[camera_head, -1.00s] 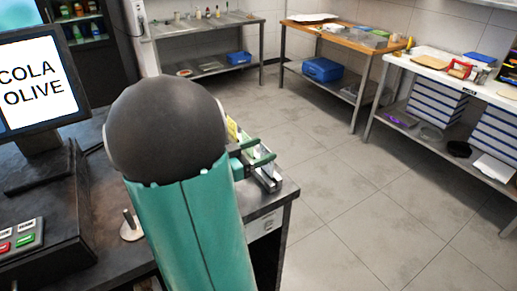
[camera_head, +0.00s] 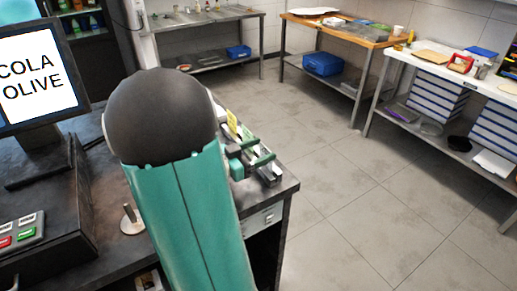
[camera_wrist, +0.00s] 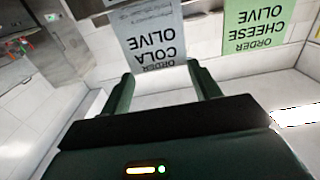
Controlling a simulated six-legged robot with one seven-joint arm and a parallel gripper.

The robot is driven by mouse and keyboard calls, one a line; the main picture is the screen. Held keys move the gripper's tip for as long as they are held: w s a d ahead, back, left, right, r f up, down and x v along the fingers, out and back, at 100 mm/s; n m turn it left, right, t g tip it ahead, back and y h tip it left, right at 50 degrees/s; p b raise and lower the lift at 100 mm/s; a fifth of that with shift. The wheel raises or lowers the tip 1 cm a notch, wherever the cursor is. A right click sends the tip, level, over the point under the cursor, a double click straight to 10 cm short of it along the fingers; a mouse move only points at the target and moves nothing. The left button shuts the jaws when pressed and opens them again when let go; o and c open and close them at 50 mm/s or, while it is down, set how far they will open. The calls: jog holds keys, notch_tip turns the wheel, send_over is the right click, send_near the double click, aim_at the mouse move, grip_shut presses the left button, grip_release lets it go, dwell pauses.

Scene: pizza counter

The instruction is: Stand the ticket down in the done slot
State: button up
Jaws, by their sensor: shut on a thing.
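The pale grey ticket (camera_wrist: 150,42) reading "ORDER COLA OLIVE" appears upside down in the wrist view, between the fingers of my gripper (camera_wrist: 163,84). My gripper is shut on it. In the head view my gripper (camera_head: 256,160) is over the far right end of the dark counter, at a metal rack (camera_head: 270,175); my arm hides much of this area. A green ticket (camera_wrist: 257,30) reading "ORDER CHEESE OLIVE" is to the right in the wrist view, apart from my fingers. A yellow ticket (camera_head: 231,122) shows beside my gripper. I cannot tell which slot is the done slot.
A screen (camera_head: 38,82) showing "COLA OLIVE" and a button panel (camera_head: 20,236) are at the left. A metal spike stand (camera_head: 131,220) is on the counter (camera_head: 105,205) beside my arm. Tiled floor (camera_head: 350,200) is clear to the right.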

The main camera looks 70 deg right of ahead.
jog(key=o, duration=1)
jog(key=v, duration=1.2)
